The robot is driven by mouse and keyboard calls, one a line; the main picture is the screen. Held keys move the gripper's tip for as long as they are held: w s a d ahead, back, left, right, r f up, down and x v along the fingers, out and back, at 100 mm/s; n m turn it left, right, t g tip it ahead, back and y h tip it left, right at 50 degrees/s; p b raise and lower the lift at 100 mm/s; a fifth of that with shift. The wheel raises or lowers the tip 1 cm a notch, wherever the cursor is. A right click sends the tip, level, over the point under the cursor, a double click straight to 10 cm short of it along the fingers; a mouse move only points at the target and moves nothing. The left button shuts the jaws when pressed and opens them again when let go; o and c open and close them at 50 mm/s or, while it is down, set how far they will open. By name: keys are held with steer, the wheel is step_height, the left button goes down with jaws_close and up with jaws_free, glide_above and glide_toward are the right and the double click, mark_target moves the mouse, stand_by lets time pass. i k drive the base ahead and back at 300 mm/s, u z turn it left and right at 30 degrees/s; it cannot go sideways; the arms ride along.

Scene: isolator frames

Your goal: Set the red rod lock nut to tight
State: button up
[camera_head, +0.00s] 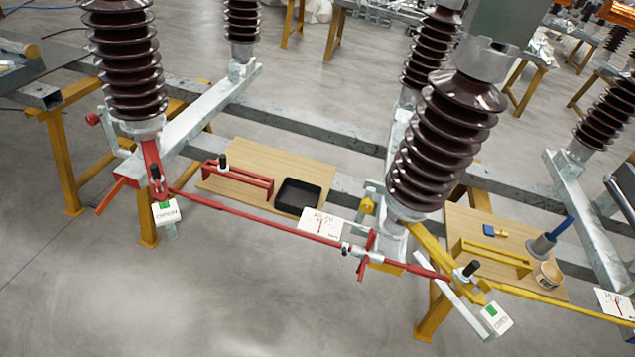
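The red rod (262,223) runs from the red lever (153,165) at the left isolator down to the right, towards the yellow lever (437,250). Near its right part sit small metal fittings (347,250) and a red cross-shaped piece (369,246). The lock nut is probably among these fittings, but it is too small to tell apart, and I cannot tell whether it is tight. A white dial card (321,221) with a red needle stands just behind the rod; its lettering is unreadable. My gripper is not in view.
Brown insulators (125,60) (445,145) rise above the rod. Behind it, a wooden board (290,168) holds a red bracket (240,180) and a black tray (298,195). A yellow rod (560,300) continues at right. Bare floor (220,300) lies in front.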

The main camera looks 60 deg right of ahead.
mark_target(343, 251)
steer(key=u, duration=0.35)
steer(key=k, duration=2.25)
steer(key=z, duration=0.95)
steer(key=i, duration=1)
steer(key=u, duration=0.1)
